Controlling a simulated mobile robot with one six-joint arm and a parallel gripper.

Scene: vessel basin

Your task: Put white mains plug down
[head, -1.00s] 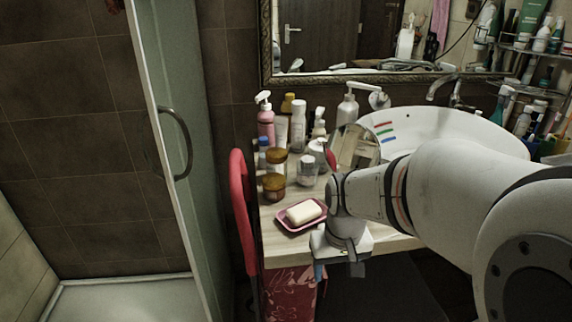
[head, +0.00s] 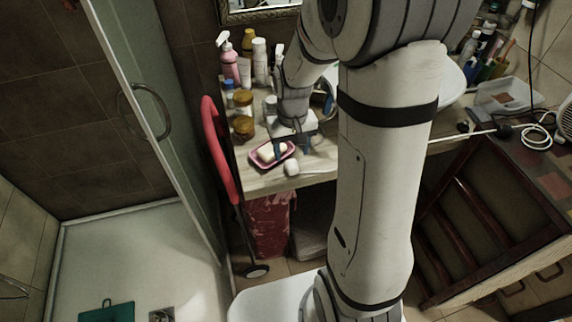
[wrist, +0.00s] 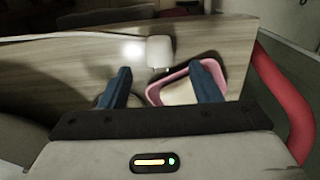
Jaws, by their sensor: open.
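The white mains plug (head: 291,168) is on the wooden counter near its front edge, just in front of the soap dish. In the wrist view the plug (wrist: 160,51) lies beyond my fingertips, roughly midway between them, with its metal pins showing. My gripper (head: 289,147) is open, low over the counter, and does not touch the plug as far as I can see. In the wrist view its two blue fingers (wrist: 160,75) stand wide apart. A white cord (wrist: 60,37) runs left from beside the plug.
The pink soap dish (head: 258,161) with white soap sits by my fingers. Jars and bottles (head: 242,127) stand behind it. A red-handled trolley frame (head: 218,150) is left of the counter. A clear box (head: 505,97) and coiled white cable (head: 535,137) lie at right.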

